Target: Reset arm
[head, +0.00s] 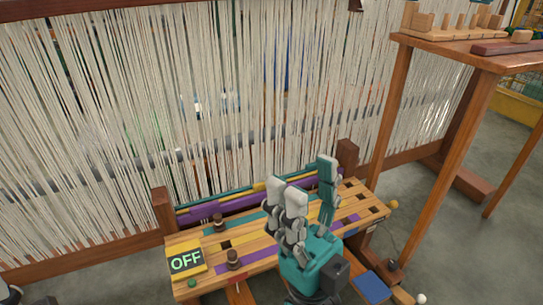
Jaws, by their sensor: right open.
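My right gripper (306,182) is teal with pale grey fingertips and reaches up from the bottom middle of the head view. Its fingers are spread apart and the gap between them is empty. It shows in front of a slatted wooden bench (373,202) with coloured strips and covers part of it. I cannot tell how far above the bench it is. My left gripper cannot be made out.
A loom with hanging pale threads (130,110) stands behind the bench. A wooden stand (450,52) is at right. A blue pad (371,287) is lower right.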

